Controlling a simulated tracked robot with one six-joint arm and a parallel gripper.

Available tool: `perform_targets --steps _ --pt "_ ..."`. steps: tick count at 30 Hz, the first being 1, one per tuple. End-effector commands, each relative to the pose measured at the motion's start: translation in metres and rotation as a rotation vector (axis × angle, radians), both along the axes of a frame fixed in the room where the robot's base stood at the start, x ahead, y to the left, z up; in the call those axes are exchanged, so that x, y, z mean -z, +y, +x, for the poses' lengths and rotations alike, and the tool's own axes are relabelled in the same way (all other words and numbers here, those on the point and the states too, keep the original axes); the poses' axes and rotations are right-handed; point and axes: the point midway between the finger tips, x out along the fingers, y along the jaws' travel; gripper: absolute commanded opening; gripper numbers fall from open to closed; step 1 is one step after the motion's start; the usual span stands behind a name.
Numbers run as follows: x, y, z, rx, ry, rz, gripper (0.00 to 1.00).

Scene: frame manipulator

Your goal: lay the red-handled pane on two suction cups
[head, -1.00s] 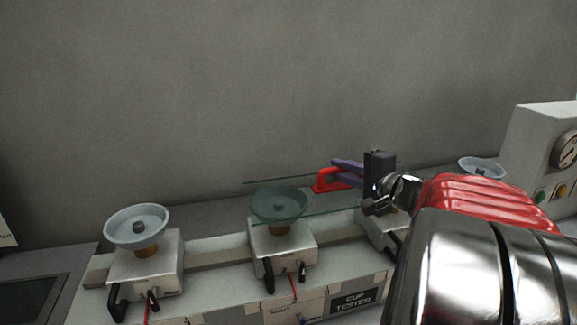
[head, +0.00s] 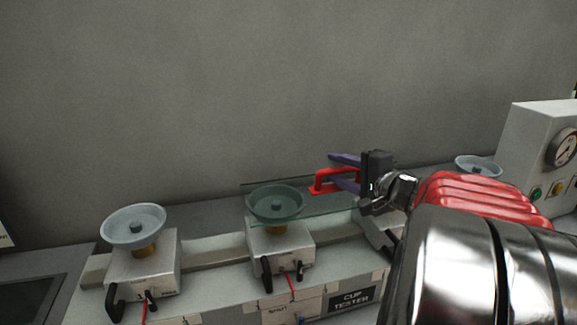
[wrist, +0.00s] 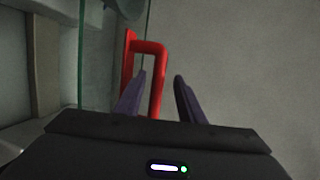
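The clear glass pane (head: 322,203) lies roughly level over the middle suction cup (head: 275,204), which shows through it. Its right part is hidden behind my gripper, and so is whatever cup is under that end. I cannot tell for sure whether the pane touches the cup. The red handle (head: 336,180) stands up on the pane. My gripper (head: 346,173) has its purple fingers apart, one on each side of the handle's bar. The wrist view also shows the red handle (wrist: 157,80) between the spread fingers, with a gap to the right finger.
A free suction cup (head: 134,227) stands on its white block at the left. Another cup (head: 478,166) is at the far right, beside a gauge box (head: 541,150) with buttons. The cup tester bench (head: 215,296) runs along the front. A grey wall is behind.

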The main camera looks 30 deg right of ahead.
Motion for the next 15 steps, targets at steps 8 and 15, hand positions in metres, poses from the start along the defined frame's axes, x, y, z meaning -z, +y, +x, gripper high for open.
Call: perform_targets --steps 8,15 --pt "0.001 0.0 -0.004 0.0 0.003 0.002 0.35" --pt "-0.004 0.0 -0.026 0.003 0.001 -0.001 0.35"
